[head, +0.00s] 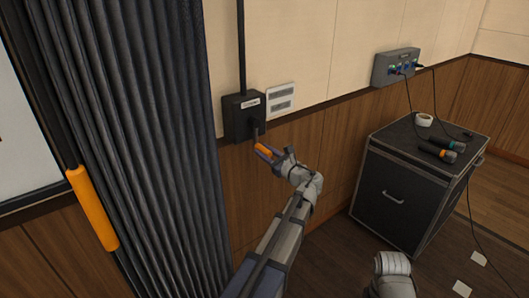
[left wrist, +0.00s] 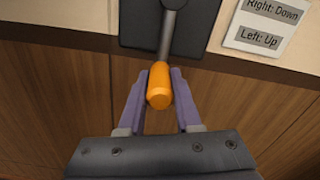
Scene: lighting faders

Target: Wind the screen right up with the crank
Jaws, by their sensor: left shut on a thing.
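The crank's dark box (head: 243,115) is mounted on the wall right of the dark curtain, with a pole or cable rising from it. Its metal arm hangs down from the box in the left wrist view (left wrist: 168,38), ending in an orange handle (left wrist: 159,85). My left gripper (head: 265,152) is shut on this handle, one purple finger on each side; the left wrist view shows the fingers (left wrist: 159,92). A sign (left wrist: 270,22) beside the box reads "Right: Down, Left: Up". My right gripper is not in view.
A pleated dark curtain (head: 150,130) hangs left of the crank. Further left are a white panel (head: 18,140) and an orange bar (head: 92,208). A black case (head: 390,200) at right carries microphones (head: 438,151) and tape (head: 424,120); a grey socket box (head: 396,66) is above.

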